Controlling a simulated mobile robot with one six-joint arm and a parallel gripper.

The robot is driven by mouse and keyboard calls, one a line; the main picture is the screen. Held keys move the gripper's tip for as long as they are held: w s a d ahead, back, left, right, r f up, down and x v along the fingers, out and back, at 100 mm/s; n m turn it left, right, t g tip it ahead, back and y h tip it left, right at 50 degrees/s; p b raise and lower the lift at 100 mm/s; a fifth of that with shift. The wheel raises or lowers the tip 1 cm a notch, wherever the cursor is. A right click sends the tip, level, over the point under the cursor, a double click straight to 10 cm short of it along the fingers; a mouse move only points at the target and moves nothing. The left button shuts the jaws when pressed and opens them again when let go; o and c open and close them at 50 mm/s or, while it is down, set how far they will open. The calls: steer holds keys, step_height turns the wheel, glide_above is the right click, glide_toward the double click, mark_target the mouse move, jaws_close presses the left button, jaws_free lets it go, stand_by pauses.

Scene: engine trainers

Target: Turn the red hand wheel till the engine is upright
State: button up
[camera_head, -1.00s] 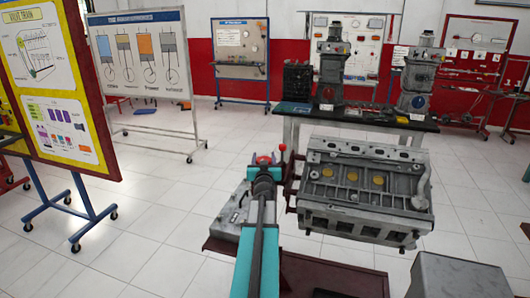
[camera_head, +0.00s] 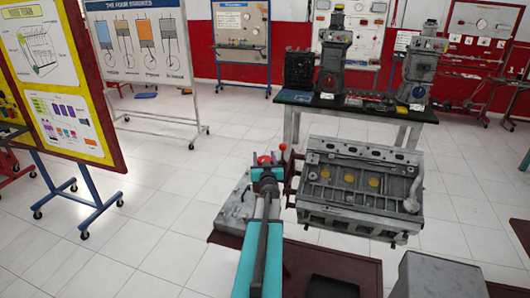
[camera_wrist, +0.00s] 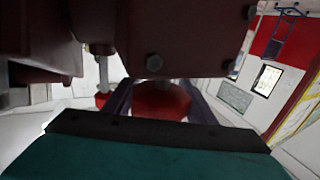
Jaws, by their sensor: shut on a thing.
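The grey engine block (camera_head: 358,185) hangs on its stand at centre right in the head view. Its face with yellow round spots is turned up and towards me, so it looks tilted. The red hand wheel (camera_head: 264,160) shows only as a bit of red past my gripper (camera_head: 267,172). A red knob (camera_head: 282,147) sticks up beside it. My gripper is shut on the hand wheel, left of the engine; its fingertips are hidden. In the wrist view, the red wheel (camera_wrist: 160,102) is partly covered by the teal edge below and a dark red bracket (camera_wrist: 150,45) above.
A dark table (camera_head: 350,102) with two upright engine models stands behind the engine. A grey box (camera_head: 445,275) is at the front right.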

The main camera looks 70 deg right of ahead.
steer(key=shift+s+a+f, duration=0.1)
steer(key=shift+a+f, duration=0.1)
steer(key=shift+a, duration=0.05)
stand_by(0.3)
steer(key=o, duration=1)
steer(key=shift+a+r, duration=0.1)
steer(key=shift+o, duration=0.2)
steer(key=shift+p, duration=0.3)
